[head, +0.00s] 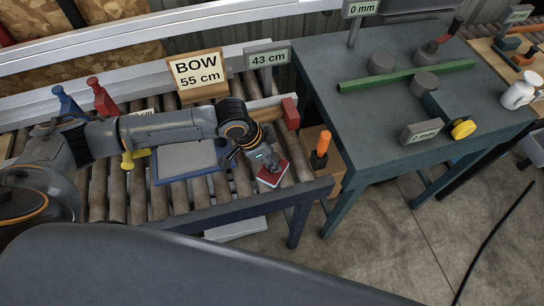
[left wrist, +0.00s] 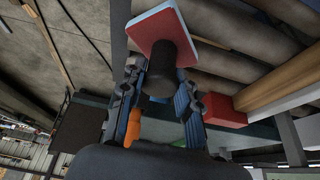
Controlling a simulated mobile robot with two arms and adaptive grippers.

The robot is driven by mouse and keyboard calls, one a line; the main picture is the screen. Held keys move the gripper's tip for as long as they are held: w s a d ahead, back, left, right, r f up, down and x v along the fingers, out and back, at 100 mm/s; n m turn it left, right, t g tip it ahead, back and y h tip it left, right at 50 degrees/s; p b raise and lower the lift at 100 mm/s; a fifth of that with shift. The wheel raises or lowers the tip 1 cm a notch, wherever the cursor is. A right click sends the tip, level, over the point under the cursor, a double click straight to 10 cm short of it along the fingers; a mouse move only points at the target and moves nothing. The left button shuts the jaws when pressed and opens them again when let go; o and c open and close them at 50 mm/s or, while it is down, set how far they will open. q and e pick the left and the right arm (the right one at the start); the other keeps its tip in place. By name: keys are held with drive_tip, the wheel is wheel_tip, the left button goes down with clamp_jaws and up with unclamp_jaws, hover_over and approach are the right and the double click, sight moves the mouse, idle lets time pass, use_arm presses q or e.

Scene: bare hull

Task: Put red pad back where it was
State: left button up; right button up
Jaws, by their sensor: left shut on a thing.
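The red pad (head: 272,177) is a flat square with a pale edge and a dark round grip. It is over the right end of the roller conveyor (head: 118,190) in the head view; I cannot tell if it touches the rollers. My left gripper (head: 264,160) is shut on the pad's dark grip. In the left wrist view the red pad (left wrist: 152,27) sticks out beyond the fingers, tilted in the picture, and the left gripper (left wrist: 162,92) has a finger on each side of the grip (left wrist: 168,70). My right gripper is not in view.
A red block (head: 290,113) stands at the conveyor's far right. A pale plate (head: 187,158) and yellow piece (head: 131,162) are on the rollers. An orange-handled tool (head: 321,148) stands beside the green table (head: 330,65). Signs (head: 197,75) stand behind.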

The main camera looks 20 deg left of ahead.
use_arm(q)
drive_tip(key=o, duration=1)
drive_tip(key=shift+f, duration=0.1)
drive_tip(key=b+v, duration=0.2)
drive_tip(key=v, duration=1)
drive_tip(key=shift+w, duration=0.1)
